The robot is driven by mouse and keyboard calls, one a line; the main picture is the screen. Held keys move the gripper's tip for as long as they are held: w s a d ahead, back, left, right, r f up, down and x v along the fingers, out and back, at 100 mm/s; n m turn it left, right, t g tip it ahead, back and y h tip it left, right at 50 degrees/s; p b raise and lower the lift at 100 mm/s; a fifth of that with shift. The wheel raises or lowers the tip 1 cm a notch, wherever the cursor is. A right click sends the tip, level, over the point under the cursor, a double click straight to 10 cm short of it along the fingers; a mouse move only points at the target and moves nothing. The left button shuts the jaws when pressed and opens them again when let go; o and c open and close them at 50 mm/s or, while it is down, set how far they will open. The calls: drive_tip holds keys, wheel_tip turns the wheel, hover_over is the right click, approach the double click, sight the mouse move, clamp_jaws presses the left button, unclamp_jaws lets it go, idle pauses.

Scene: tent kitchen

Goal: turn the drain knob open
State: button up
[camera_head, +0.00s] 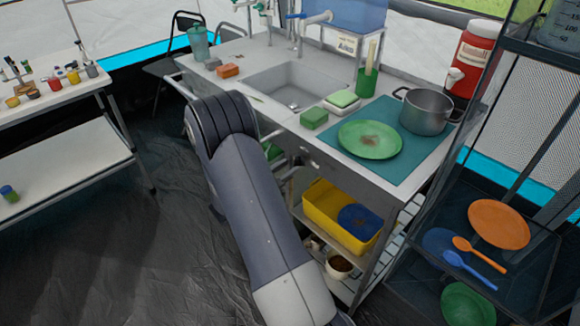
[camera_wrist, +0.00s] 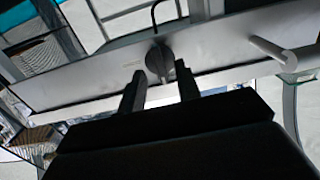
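The drain knob (camera_wrist: 157,58) is a dark round knob on the pale front panel (camera_wrist: 90,78) in the wrist view. My gripper (camera_wrist: 160,72) points at it with two dark fingers apart, one on each side of the knob in the picture. Gaps show between the fingers and the knob, so the gripper is open and holds nothing. How far the tips are from the panel is hard to tell. In the head view the sink (camera_head: 290,88) is set in the counter, and my arm hides most of the panel below it.
A pale bar (camera_wrist: 270,50) sticks out from the panel at the right of the wrist view. A green plate (camera_head: 370,139) and a pot (camera_head: 426,110) stand on the counter. A yellow bin (camera_head: 325,205) is on the shelf below. The dark floor at left is clear.

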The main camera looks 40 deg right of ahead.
drive_tip(key=a, duration=0.9)
drive_tip(key=shift+s, duration=0.4)
drive_tip(key=shift+d, duration=0.1)
drive_tip(key=d, duration=1)
drive_tip(key=shift+w+d, duration=0.35)
drive_tip(key=shift+w, duration=0.1)
